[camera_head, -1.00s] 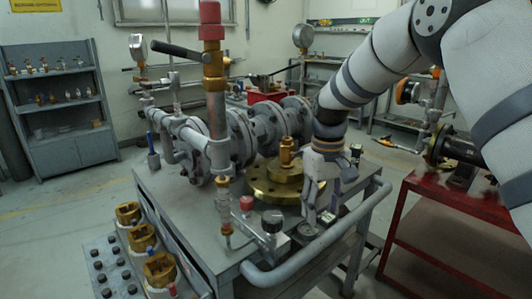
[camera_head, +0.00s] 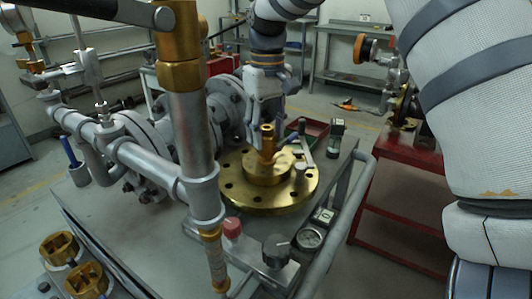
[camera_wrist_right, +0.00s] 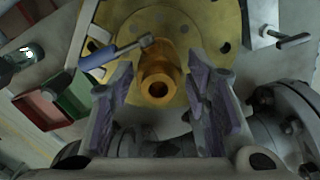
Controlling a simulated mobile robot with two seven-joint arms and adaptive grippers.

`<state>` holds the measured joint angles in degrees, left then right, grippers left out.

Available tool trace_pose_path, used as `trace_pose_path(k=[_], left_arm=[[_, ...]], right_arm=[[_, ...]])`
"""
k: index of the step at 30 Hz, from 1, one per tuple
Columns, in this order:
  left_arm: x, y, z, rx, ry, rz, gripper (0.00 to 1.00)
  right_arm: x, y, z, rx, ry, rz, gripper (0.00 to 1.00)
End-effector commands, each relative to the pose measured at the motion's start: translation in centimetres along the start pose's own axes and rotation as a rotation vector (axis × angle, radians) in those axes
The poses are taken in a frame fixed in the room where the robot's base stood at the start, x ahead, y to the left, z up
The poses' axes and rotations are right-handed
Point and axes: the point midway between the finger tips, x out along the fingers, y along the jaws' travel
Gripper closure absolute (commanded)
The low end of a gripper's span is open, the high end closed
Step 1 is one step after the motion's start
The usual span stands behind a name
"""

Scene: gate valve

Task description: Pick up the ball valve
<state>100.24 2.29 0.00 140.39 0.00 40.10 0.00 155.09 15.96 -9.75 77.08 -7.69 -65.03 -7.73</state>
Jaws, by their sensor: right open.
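A small brass fitting (camera_head: 267,142), which looks like the ball valve, stands upright on a round brass flange (camera_head: 235,195) on the grey table. In the right wrist view the brass fitting (camera_wrist_right: 158,78) shows its round open end, with a lever with a blue-grey grip (camera_wrist_right: 105,55) at its upper left. My right gripper (camera_head: 266,105) is just behind and above the fitting in the head view. In the wrist view the right gripper (camera_wrist_right: 161,72) is open, with a finger on each side of the fitting and gaps visible. My left gripper is out of view.
A large grey pipe (camera_head: 195,130) with a brass valve and black lever rises in the left foreground. Flanged pipework (camera_head: 145,150) lies left of the flange. A gauge (camera_head: 311,237) and knobs are at the front. A red table (camera_head: 405,205) stands right.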

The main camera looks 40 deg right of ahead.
Motion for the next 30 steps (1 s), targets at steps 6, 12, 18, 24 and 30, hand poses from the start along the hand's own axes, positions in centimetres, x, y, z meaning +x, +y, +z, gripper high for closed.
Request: trace_pose_path(k=[6, 12, 18, 24, 30], left_arm=[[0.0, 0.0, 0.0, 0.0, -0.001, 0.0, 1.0], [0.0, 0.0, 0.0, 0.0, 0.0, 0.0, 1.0], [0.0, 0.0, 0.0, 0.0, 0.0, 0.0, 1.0], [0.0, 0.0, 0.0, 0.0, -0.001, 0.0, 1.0], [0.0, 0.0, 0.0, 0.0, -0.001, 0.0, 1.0]], right_arm=[[3.5, 0.1, -0.2, 0.001, -0.002, -0.001, 0.56], [3.7, 0.1, -0.2, 0.001, 0.001, 0.0, 0.56], [3.7, 0.1, -0.2, 0.001, 0.001, 0.0, 0.95], [3.6, 0.1, -0.2, 0.0, 0.002, 0.0, 1.0], [3.5, 0.1, -0.3, 0.0, 0.002, 0.0, 1.0]])
